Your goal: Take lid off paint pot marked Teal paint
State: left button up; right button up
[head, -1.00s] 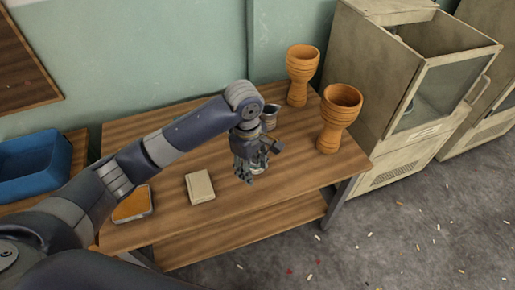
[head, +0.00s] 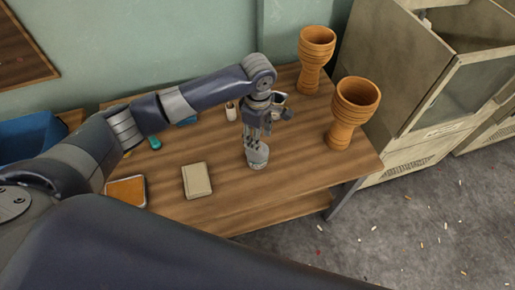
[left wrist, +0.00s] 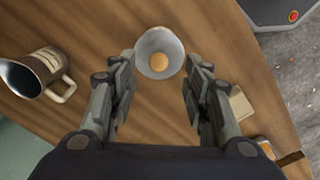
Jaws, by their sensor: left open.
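A small grey pot-like vessel (head: 258,156) stands on the wooden table, directly below my left gripper (head: 254,140). In the left wrist view this vessel (left wrist: 160,42) is a pale grey round shape with a tan disc or knob at its centre; I cannot tell whether that is a lid. No writing shows on it. My left gripper (left wrist: 160,68) is open and empty, pointing down, with one finger on each side of the vessel in that view. I cannot tell whether they touch it. No Teal paint marking is readable. My right gripper is not in view.
A labelled brown mug (left wrist: 47,70) stands beside the gripper. Two goblet drums (head: 352,112) (head: 316,58) stand to the right. A beige block (head: 197,180), an orange-topped tray (head: 127,191), a teal item (head: 155,143) and a small white item (head: 231,110) lie leftward. The front middle is clear.

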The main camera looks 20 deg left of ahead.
pick_arm(q)
jog(key=f, duration=0.4)
jog(key=shift+w+a+f, duration=0.1)
jog(key=shift+a+f, duration=0.05)
jog(key=shift+a, duration=0.05)
jog(key=shift+c, duration=0.5)
jog(key=c, duration=0.9)
grip_shut()
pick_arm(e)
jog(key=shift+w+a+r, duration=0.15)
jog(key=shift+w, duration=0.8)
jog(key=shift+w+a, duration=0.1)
